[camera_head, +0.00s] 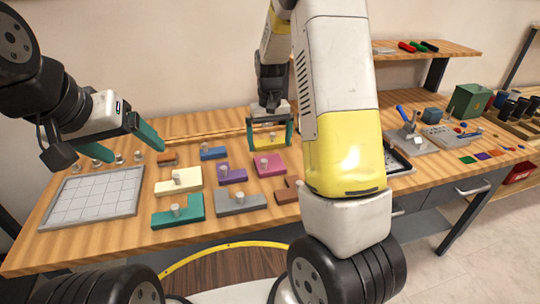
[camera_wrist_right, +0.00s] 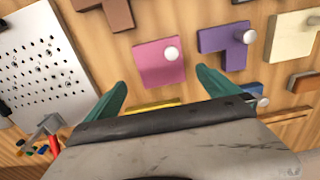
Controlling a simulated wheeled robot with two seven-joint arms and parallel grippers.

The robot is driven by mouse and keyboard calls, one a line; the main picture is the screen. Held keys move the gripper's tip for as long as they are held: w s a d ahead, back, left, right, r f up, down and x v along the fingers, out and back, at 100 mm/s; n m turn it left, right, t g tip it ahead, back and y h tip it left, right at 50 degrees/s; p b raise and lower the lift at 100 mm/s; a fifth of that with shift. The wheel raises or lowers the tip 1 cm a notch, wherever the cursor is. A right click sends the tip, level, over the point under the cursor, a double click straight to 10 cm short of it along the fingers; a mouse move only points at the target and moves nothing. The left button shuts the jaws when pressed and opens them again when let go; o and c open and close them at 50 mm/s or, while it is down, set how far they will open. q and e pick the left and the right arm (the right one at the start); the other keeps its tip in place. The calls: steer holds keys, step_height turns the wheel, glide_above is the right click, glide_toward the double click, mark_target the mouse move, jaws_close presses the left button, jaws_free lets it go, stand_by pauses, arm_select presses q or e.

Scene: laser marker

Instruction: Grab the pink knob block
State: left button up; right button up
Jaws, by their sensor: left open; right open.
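The pink knob block (camera_head: 269,166), a flat square with a pale round knob, lies on the wooden table just in front of my right gripper (camera_head: 269,128). In the right wrist view the pink block (camera_wrist_right: 156,65) lies ahead of and between the two green fingers (camera_wrist_right: 160,82), which are apart and empty. A yellow block (camera_head: 270,143) shows between and below the right fingers in the head view. My left gripper (camera_head: 122,143) is open and empty, raised over the left of the table near the gridded tray.
A purple block (camera_head: 232,175) lies left of the pink one, a brown block (camera_head: 286,192) in front of it. More knob blocks lie further left. The gridded tray (camera_head: 95,198) is at the left. A perforated plate (camera_wrist_right: 45,55) shows in the wrist view.

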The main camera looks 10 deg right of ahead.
mark_target(270, 163)
steer(key=shift+d+f, duration=0.1)
steer(key=shift+f, duration=0.4)
step_height(270, 163, down, 7)
steer(key=shift+s+f, duration=0.1)
steer(key=c, duration=1.3)
